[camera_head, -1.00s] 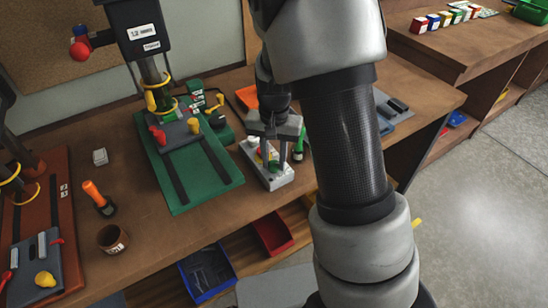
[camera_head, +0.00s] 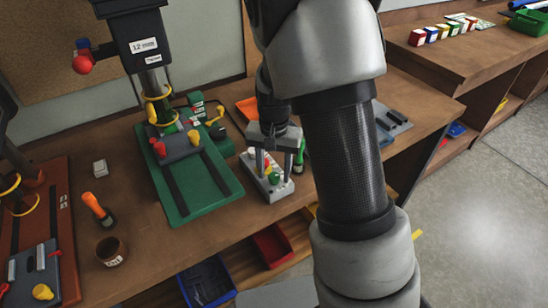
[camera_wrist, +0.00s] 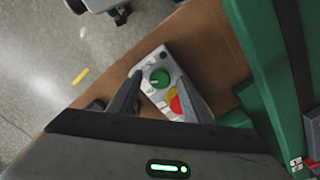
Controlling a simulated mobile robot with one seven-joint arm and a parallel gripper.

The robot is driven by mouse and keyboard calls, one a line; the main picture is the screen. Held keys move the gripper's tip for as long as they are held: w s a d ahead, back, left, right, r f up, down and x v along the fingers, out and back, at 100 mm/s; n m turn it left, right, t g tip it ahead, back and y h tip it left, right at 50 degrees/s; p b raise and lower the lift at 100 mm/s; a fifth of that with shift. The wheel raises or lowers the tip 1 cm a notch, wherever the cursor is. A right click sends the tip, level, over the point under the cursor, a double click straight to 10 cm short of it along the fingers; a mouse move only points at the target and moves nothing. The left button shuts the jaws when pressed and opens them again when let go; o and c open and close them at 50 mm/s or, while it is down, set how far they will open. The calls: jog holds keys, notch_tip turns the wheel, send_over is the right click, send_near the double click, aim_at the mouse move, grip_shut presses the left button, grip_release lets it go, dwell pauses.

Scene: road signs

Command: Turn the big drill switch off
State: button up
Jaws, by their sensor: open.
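The drill with the "12 mm" label on its dark head (camera_head: 138,42) stands on a green base (camera_head: 212,196) at the left centre. A pale control box (camera_head: 283,191) lies on the bench just right of that base. The wrist view shows the box (camera_wrist: 150,62) with a round green knob (camera_wrist: 160,77), a yellow part (camera_wrist: 171,94) and a red part (camera_wrist: 177,105). My gripper (camera_head: 273,170) is open above the box, fingers pointing down. In the wrist view, its fingers (camera_wrist: 160,84) straddle the knob area; contact cannot be told.
A second drill with a red-brown base (camera_head: 62,222) stands at the far left. An orange-handled tool (camera_head: 93,205) and a brown cup (camera_head: 112,251) are on the bench front. Blue (camera_head: 206,283) and red (camera_head: 272,246) bins sit below. A dark-green part borders the box in the wrist view.

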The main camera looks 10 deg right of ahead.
aim_at(274, 176)
notch_tip(274, 176, up, 17)
jog(key=shift+p, duration=0.45)
jog(key=shift+r, duration=0.1)
jog(key=s+r+n+t+p, duration=0.1)
jog(key=s+r, duration=0.3)
jog(key=s, duration=0.5)
jog(key=s+r+n+t, duration=0.4)
jog(key=s+r, duration=0.1)
jog(key=s, duration=0.5)
jog(key=shift+d+n+t+p, duration=0.2)
jog(key=shift+n+t+p, duration=0.1)
jog(key=shift+p, duration=0.1)
jog(key=shift+r, duration=0.1)
